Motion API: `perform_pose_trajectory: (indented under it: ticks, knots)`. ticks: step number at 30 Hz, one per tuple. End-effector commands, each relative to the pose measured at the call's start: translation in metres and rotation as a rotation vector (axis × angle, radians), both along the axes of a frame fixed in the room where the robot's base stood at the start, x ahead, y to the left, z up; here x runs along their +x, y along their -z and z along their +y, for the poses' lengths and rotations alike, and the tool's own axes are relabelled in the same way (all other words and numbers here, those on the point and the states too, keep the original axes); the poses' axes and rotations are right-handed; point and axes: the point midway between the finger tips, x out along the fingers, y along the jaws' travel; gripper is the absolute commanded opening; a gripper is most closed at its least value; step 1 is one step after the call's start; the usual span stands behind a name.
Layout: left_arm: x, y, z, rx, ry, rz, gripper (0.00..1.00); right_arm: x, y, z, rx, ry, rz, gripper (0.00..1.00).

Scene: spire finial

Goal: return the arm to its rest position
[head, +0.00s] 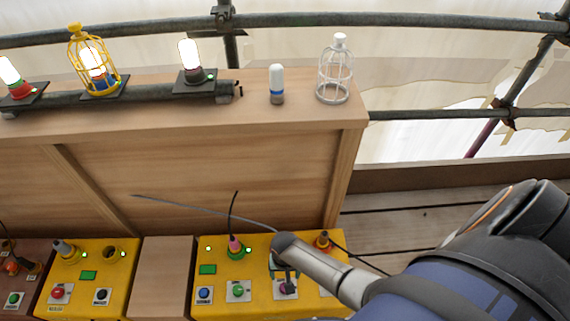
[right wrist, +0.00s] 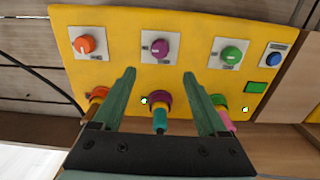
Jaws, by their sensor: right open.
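My right arm comes in from the lower right in the head view. My right gripper (head: 285,274) hangs over the right yellow control box (head: 215,290), close to its purple knob (head: 287,288). In the right wrist view the gripper (right wrist: 158,75) is open, with two green fingers and nothing between the tips. The purple knob (right wrist: 160,48) lies just beyond the tips, and I cannot tell if they touch the panel. A purple connector with a teal plug (right wrist: 160,118) shows between the fingers, lower in the picture. My left gripper is not in view.
An orange knob (right wrist: 85,45) and a green knob (right wrist: 231,55) flank the purple one. Cables rise near the arm. Scaffold pipes (head: 420,115) run behind.

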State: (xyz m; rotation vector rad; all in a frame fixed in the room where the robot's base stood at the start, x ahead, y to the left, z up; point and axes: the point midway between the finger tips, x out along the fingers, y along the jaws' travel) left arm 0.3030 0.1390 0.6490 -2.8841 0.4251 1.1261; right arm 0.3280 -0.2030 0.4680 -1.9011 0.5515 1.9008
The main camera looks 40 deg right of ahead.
Motion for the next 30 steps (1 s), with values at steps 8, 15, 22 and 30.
perform_pose_trajectory:
  ticks: [8,15,22,30]
  knots:
    - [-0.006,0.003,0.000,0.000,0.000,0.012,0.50,0.000,0.001,0.000,0.000,0.000,0.000,0.76]
    - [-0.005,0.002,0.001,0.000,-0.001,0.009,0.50,-0.002,-0.008,0.001,0.004,-0.034,-0.013,0.76]
    - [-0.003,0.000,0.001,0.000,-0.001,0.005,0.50,-0.010,-0.055,0.005,0.011,-0.205,-0.086,0.76]
    - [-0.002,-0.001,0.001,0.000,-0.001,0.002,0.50,-0.034,-0.137,0.001,-0.015,-0.435,-0.181,0.76]
